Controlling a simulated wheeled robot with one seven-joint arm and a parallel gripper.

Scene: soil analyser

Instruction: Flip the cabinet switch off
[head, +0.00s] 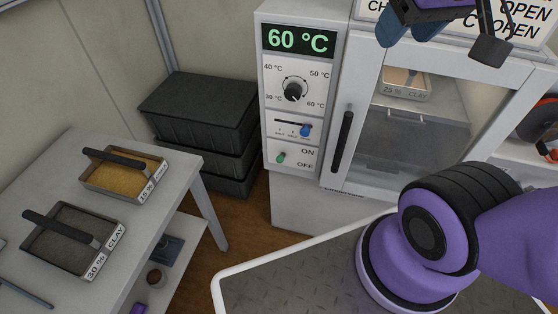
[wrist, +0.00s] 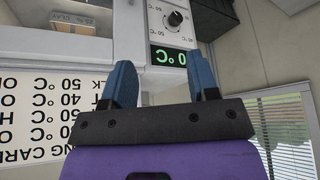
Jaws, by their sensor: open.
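The cabinet switch (head: 281,157) is a small green-tipped toggle low on the white control panel (head: 272,110), beside the ON and OFF labels. It is too small to tell which way it is set. The grey cabinet (head: 335,95) has its glass door shut, with a dark vertical handle (head: 341,142). My gripper (head: 410,28) is at the top right of the head view, above and right of the switch. In the wrist view my gripper (wrist: 163,82) has its blue fingers wide apart and empty. The upside-down display (wrist: 167,57) and the knob (wrist: 175,18) show there; the switch does not.
The display (head: 298,39) reads 60 °C. A blue-handled slider (head: 304,130) sits just above the switch. Black crates (head: 205,100) stand left of the cabinet. A table (head: 180,185) with soil trays is at left. A sign (wrist: 50,115) shows in the wrist view.

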